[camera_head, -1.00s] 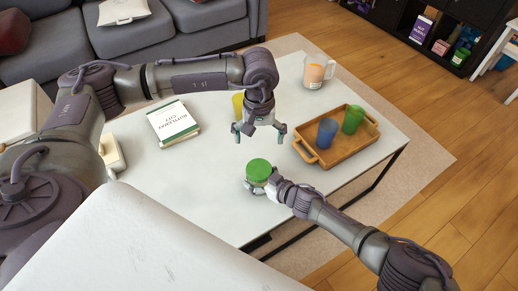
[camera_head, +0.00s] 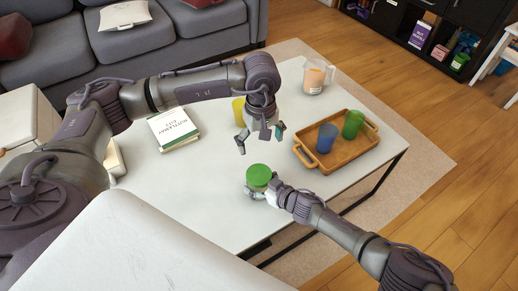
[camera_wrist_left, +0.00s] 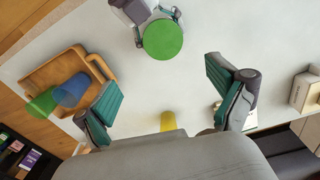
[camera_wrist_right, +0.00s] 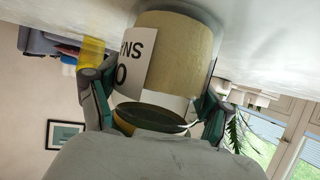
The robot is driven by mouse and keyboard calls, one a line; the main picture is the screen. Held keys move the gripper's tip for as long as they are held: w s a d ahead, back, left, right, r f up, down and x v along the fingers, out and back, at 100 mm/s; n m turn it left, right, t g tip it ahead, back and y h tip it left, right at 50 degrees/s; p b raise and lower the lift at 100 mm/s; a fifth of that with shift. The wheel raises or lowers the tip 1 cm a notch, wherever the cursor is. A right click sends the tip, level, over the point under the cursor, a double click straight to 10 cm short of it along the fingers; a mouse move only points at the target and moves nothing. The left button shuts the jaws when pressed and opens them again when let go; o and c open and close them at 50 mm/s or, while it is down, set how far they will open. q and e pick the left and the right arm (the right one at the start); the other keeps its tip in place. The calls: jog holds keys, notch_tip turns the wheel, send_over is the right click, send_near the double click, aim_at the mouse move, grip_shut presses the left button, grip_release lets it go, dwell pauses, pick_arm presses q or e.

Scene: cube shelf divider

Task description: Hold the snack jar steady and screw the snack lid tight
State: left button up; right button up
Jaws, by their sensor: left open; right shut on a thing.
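The snack jar stands on the white coffee table, seen from above with the green snack lid (camera_head: 259,175) on its top. In the right wrist view the jar (camera_wrist_right: 180,50) shows a tan body with a white label. My right gripper (camera_head: 256,192) is shut around the jar from the side, low on the table. My left gripper (camera_head: 261,140) is open and empty, above the table and behind the jar. In the left wrist view the lid (camera_wrist_left: 162,39) lies beyond the open fingers, apart from them. Whether the lid is fully seated cannot be told.
A wooden tray (camera_head: 350,157) with a blue cup (camera_head: 326,138) and a green cup (camera_head: 353,124) stands to the right. A yellow cup (camera_head: 238,111) is behind the left gripper. The table left of the jar is clear.

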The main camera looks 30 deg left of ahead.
aim_at(259, 174)
pick_arm(q)
jog(key=f+n, duration=0.2)
jog(key=n, duration=0.1)
jog(key=f+n, duration=0.3)
jog(key=shift+s+a+f+n, duration=0.15)
jog(key=shift+s+n, duration=0.05)
jog(key=shift+n, duration=0.1)
jog(key=shift+f, duration=4.45)
jog(key=n, duration=0.7)
jog(key=c, duration=1.1)
jog(key=shift+m, duration=0.7)
jog(key=shift+c, duration=0.5)
jog(key=o, duration=1.3)
jog(key=shift+m, duration=0.4)
